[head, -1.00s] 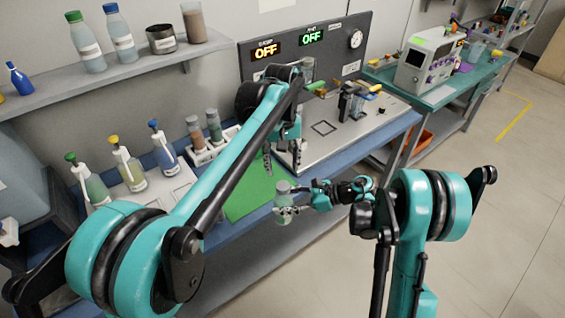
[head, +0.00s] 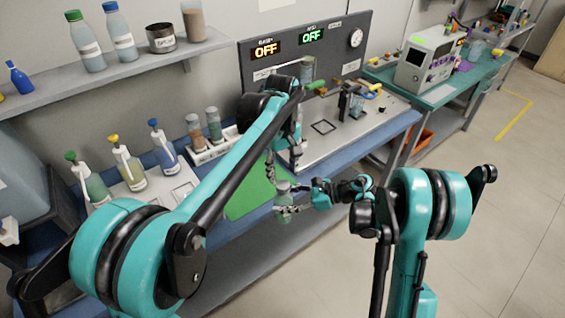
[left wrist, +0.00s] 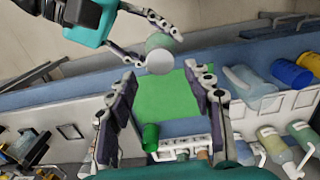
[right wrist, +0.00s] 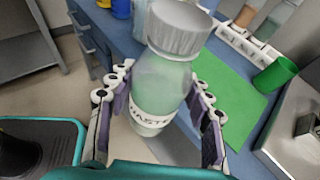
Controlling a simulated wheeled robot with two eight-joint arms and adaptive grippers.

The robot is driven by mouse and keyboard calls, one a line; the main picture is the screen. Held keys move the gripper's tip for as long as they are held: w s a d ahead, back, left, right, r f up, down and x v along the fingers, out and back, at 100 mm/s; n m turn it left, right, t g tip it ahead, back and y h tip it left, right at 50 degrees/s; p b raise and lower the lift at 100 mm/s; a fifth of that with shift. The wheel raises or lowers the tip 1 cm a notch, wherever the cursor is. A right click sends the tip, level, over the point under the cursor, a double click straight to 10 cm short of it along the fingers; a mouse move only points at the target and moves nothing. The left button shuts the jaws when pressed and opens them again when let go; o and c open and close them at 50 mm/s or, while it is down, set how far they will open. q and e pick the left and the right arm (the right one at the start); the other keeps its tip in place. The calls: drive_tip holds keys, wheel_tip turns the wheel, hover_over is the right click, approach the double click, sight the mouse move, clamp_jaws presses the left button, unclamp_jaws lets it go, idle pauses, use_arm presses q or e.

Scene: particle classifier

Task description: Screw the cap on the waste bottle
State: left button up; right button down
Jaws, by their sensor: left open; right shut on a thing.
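The waste bottle is pale green and translucent, labelled WASTE, in the right wrist view (right wrist: 160,85). A grey-white ribbed cap (right wrist: 180,27) sits on its mouth; I cannot tell how tight it is. My right gripper (right wrist: 160,110) is shut around the bottle's body. In the head view the bottle (head: 283,205) is held off the bench, by its front edge. My left gripper (head: 284,170) is open and empty, just above the bottle. In the left wrist view the cap's pale round top (left wrist: 159,62) lies between and beyond the open fingers (left wrist: 167,85).
A green mat (head: 245,200) lies on the blue bench behind the bottle. A white rack with tubes (head: 204,150) and several spray bottles (head: 130,167) are at the left. A panel machine (head: 315,60) is behind.

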sight(283, 184)
use_arm(q)
drive_tip(key=shift+f, duration=2.5)
clamp_jaws()
